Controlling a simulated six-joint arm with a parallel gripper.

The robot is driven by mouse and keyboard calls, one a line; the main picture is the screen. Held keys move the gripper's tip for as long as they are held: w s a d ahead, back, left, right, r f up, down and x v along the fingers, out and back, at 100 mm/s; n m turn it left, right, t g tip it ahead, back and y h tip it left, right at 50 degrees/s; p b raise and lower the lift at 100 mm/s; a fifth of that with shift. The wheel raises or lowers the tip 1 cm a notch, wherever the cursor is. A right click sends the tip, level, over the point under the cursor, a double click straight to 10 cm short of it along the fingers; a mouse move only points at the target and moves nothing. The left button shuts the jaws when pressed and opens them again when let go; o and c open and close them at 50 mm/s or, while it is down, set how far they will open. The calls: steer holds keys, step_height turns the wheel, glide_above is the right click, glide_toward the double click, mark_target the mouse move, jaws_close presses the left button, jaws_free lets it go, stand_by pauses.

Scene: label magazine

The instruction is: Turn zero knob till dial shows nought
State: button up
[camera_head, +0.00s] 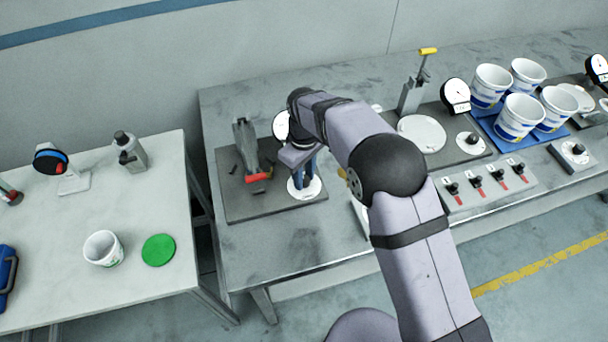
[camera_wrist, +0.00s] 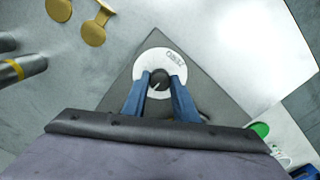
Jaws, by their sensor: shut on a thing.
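My gripper (camera_wrist: 158,84) points down with its two blue fingers shut on the black zero knob (camera_wrist: 158,75). The knob has a light pointer mark and sits in the middle of a white round plate (camera_wrist: 150,60) with small lettering. In the head view my gripper (camera_head: 304,178) stands over the same white plate (camera_head: 306,193) at the right of a dark base board; the knob is hidden there by the fingers. The dial (camera_head: 279,125) is a white face behind my wrist, partly covered by my arm; its needle cannot be read.
A grey clamp with a red handle (camera_head: 259,176) stands left of my gripper on the board (camera_head: 240,205). To the right are another dial (camera_head: 456,95), a lever stand with yellow handle (camera_head: 428,51), several white cups and a switch panel (camera_head: 488,186). The bench front left is clear.

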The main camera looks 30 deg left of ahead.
steer(key=shift+m, duration=0.3)
steer(key=m+b, duration=0.1)
steer(key=m, duration=0.9)
steer(key=shift+w+r+m+b, duration=0.1)
steer(key=shift+m+b, duration=0.25)
steer(key=shift+m, duration=0.05)
steer(key=o, duration=1.1)
steer(key=shift+c, duration=0.2)
steer(key=shift+r+b, duration=1.2)
steer(key=shift+r, duration=2.45)
